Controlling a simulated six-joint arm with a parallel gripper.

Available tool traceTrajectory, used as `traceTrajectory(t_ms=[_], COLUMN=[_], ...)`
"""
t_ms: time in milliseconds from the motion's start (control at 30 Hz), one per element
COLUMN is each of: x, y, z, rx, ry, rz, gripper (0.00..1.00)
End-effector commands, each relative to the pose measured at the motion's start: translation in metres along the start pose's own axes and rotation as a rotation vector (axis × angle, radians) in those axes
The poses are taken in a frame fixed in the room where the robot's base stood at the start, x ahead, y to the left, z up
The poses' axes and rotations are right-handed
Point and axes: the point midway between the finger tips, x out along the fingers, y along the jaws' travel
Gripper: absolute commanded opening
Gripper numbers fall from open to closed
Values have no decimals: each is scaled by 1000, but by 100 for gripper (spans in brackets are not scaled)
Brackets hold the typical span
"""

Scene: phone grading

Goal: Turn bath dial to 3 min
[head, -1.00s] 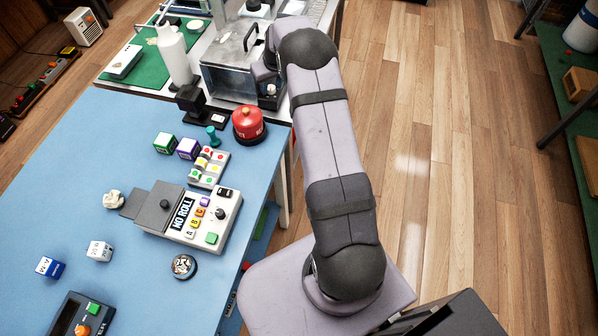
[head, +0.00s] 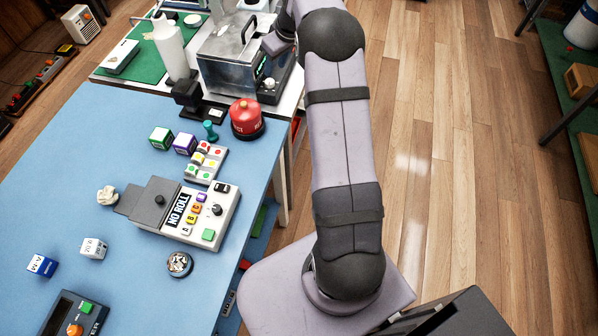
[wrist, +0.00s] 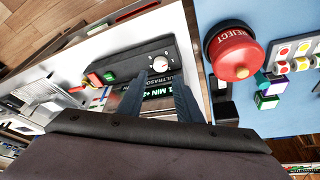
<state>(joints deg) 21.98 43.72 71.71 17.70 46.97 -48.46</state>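The ultrasonic bath is a steel box (head: 228,66) on the white bench at the top of the head view. Its dark control panel (wrist: 128,74) shows in the wrist view, with a white round dial (wrist: 160,64) bearing a red mark. The dial's exact setting is too small to read. A label with "1 MIN" is partly covered by my fingers. My gripper (wrist: 159,78) is open, its two dark fingers apart, with the dial between and just beyond the tips. I cannot tell whether they touch it. In the head view my arm partly hides the gripper.
A red REJECT button (head: 247,117) stands at the blue table's corner (head: 100,130). A white bottle (head: 172,50) stands left of the bath.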

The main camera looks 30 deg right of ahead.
Motion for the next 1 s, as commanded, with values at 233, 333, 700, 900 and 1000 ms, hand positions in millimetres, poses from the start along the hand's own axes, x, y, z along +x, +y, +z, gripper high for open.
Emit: traceTrajectory(t_ms=[233,333,700,900,1000], x=[5,14,39,46,49], y=[3,-2,-25,-40,-48], z=[4,20,77,109,125], rx=[255,323,485,544,572], ry=[-7,-44,-170,-238,-273], rz=[17,14,4,0,-1], gripper=[32,32,32,32,32])
